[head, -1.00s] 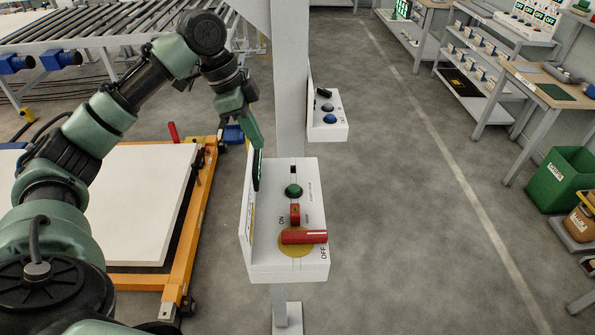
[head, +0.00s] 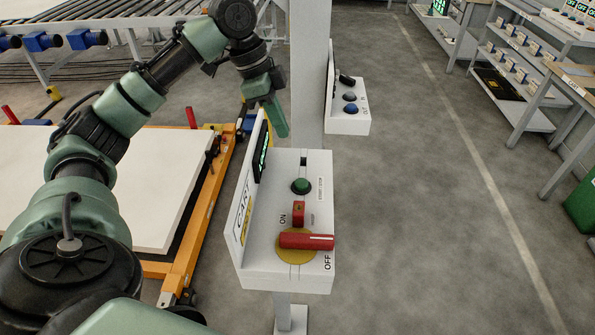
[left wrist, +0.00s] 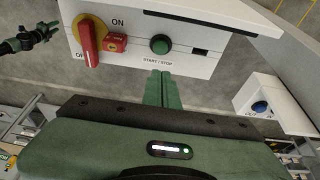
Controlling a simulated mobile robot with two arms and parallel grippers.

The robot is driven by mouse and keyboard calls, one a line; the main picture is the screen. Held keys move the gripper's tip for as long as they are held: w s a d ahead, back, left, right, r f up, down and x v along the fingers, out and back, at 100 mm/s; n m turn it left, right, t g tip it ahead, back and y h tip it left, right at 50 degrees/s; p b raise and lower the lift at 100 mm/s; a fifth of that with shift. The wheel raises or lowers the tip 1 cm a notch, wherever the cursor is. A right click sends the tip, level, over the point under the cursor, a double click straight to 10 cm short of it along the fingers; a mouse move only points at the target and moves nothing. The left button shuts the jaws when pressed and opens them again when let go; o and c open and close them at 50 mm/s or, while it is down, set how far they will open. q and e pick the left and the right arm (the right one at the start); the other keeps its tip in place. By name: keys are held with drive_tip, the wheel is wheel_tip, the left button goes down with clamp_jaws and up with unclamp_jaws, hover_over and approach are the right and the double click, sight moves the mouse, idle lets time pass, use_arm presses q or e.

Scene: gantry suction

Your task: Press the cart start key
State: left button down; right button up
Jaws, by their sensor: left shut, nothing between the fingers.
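The white cart control box (head: 288,268) stands on a post in the head view, with an upright sign plate reading CART at its left. Its green round START/STOP button (head: 301,186) also shows in the left wrist view (left wrist: 160,45). A red rotary handle (head: 306,241) on a yellow disc points to OFF, beside a small red block (head: 298,213). My left gripper (head: 281,131) is shut and empty, beyond the box's far end. In the left wrist view its fingertips (left wrist: 164,74) appear just below the button; contact is not visible.
A second control box (head: 348,121) with a blue and a grey button is on the grey upright (head: 308,85) behind. An orange cart (head: 193,225) with a white slab stands left. Conveyor rollers lie behind it. Open floor is at right.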

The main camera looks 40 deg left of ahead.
sight(302, 182)
use_arm(q)
drive_tip(key=p+x, duration=0.1)
drive_tip(key=x, duration=0.3)
drive_tip(key=p+x, duration=0.1)
drive_tip(key=x, duration=0.3)
drive_tip(key=p+x, duration=0.1)
drive_tip(key=x, duration=0.4)
drive_tip(key=shift+s+a+f+p, duration=0.15)
drive_tip(key=shift+a+f+p, duration=0.1)
drive_tip(key=shift+a+p, duration=0.1)
drive_tip(key=shift+f, duration=0.4)
drive_tip(key=shift+f, duration=0.1)
